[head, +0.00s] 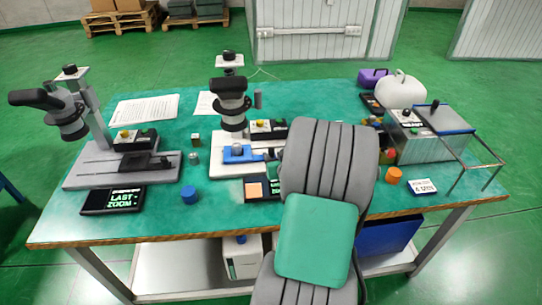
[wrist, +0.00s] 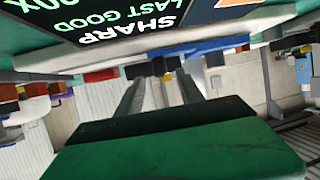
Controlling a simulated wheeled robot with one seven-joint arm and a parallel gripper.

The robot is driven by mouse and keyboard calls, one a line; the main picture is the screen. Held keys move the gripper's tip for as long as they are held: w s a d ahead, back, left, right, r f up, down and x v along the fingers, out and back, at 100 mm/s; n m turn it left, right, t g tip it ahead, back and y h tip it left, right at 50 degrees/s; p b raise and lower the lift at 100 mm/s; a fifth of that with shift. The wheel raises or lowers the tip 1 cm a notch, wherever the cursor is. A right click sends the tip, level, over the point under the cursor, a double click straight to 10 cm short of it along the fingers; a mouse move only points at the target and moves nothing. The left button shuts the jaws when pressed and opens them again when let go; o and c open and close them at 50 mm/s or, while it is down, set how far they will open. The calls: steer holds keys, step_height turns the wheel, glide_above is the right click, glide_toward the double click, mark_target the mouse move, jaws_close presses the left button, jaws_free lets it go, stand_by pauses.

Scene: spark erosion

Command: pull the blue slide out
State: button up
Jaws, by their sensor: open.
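The blue slide (head: 238,154) lies on the pale base of the middle microscope (head: 231,100), with a small dark knob on it. In the wrist view, which looks upside down, a blue strip (wrist: 212,47) that looks like the slide lies just beyond my fingers. My gripper (wrist: 154,72) is open, with two grey fingers apart and dark tips near the strip's edge. I cannot tell whether the tips touch it. In the head view my arm hides most of the gripper and the right side of the microscope base.
Another microscope (head: 70,110) with a dark stage stands at left. A dark display (head: 112,201), a blue knob (head: 188,195) and an orange-marked panel (head: 256,189) lie near the front edge. A metal tank (head: 425,147) with a wire frame is at right.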

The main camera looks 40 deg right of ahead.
mark_target(272, 152)
steer(key=x, duration=0.5)
steer(key=shift+w+f, duration=0.15)
steer(key=shift+w, duration=0.05)
jaws_close()
stand_by(1.1)
